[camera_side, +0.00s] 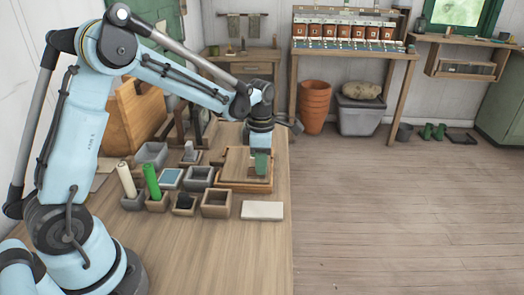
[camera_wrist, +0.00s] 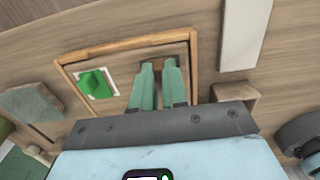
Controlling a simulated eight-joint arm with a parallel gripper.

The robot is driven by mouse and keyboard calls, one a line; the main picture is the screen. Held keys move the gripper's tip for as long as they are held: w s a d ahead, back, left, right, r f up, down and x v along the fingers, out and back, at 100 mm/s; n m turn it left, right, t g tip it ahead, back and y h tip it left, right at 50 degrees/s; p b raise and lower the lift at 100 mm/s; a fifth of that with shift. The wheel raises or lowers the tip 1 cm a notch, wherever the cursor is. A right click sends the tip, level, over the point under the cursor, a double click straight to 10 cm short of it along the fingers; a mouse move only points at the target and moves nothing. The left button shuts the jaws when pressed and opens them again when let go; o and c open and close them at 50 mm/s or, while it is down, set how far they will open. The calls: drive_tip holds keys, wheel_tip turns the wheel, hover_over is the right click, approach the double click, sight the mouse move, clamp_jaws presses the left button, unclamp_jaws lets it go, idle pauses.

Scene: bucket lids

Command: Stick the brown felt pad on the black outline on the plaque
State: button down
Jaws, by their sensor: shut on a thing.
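My gripper (camera_side: 261,165) is low over the wooden plaque (camera_side: 238,160) in the side view. In the wrist view its two green fingers (camera_wrist: 163,68) are shut on a small brown piece, which looks like the brown felt pad (camera_wrist: 170,66); the fingers hide much of it. The plaque in the wrist view (camera_wrist: 122,57) has a lighter raised wooden border. A green piece (camera_wrist: 95,84) lies on a white patch at the plaque's left side. I cannot tell whether the pad touches the plaque.
Small bins stand left of the plaque, one holding a green roll (camera_side: 152,182) and one a cream roll (camera_side: 127,180). An empty wooden box (camera_side: 215,205) and a white slab (camera_side: 262,210) lie in front. The bench front is clear.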

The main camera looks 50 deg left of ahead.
drive_tip(key=c, duration=1.1)
unclamp_jaws()
drive_tip(key=shift+c, duration=0.5)
drive_tip(key=shift+r, duration=3.55)
